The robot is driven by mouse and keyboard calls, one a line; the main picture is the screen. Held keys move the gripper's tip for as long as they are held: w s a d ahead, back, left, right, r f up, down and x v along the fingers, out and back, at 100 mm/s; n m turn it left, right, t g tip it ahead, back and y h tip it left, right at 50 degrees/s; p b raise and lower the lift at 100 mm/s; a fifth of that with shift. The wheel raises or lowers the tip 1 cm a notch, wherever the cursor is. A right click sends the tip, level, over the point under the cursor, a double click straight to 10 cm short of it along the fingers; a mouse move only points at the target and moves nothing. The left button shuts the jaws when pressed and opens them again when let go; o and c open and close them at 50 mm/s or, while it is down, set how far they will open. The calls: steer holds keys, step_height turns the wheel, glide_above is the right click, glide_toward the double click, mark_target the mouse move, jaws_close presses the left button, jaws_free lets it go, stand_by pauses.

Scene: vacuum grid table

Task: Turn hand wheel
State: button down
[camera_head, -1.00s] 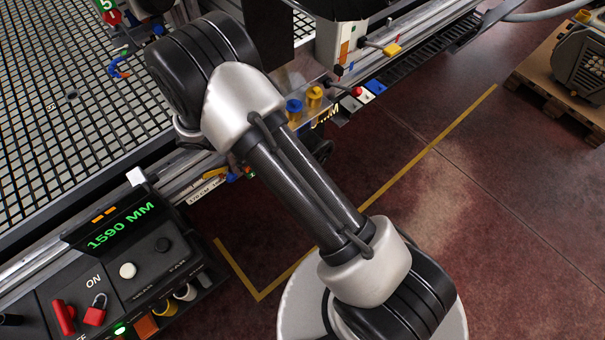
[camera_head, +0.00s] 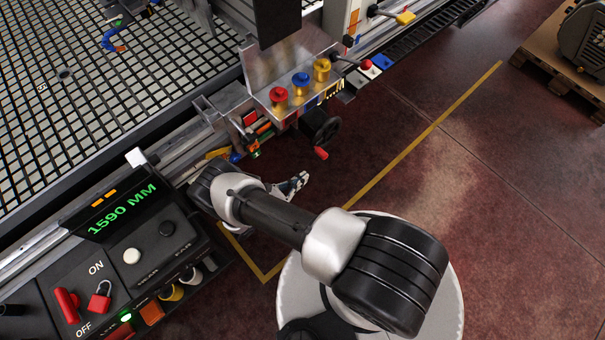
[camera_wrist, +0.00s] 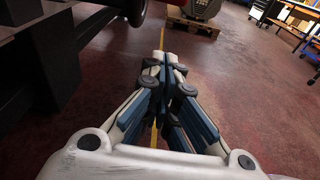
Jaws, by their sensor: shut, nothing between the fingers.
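The hand wheel (camera_head: 318,128) is black with a red handle (camera_head: 321,153) at its lower edge. It sits on the side of the table's front rail, below a metal bracket with coloured knobs. My gripper (camera_head: 303,180) is below and slightly left of the wheel in the head view, apart from it. Its fingers point right, and part of it is hidden behind my arm. In the wrist view my gripper (camera_wrist: 163,58) has its fingers together with nothing between them. A dark rounded shape at the top of that view may be the wheel; I cannot tell.
A red knob (camera_head: 279,95), a blue knob (camera_head: 300,80) and a yellow knob (camera_head: 321,67) stand on the bracket. The control panel (camera_head: 120,212) reading 1590 MM is left of my arm. A motor on a pallet (camera_head: 560,70) stands far right. The floor between is clear.

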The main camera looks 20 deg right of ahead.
steer(key=w+d+r+b, duration=0.1)
steer(key=w+d+r, duration=0.1)
steer(key=d, duration=0.5)
steer(key=shift+w+r, duration=0.2)
steer(key=shift+r, duration=0.2)
steer(key=shift+a+r+g+y+p, duration=0.15)
steer(key=shift+r+g+y+p, duration=0.25)
steer(key=shift+y+p, duration=0.3)
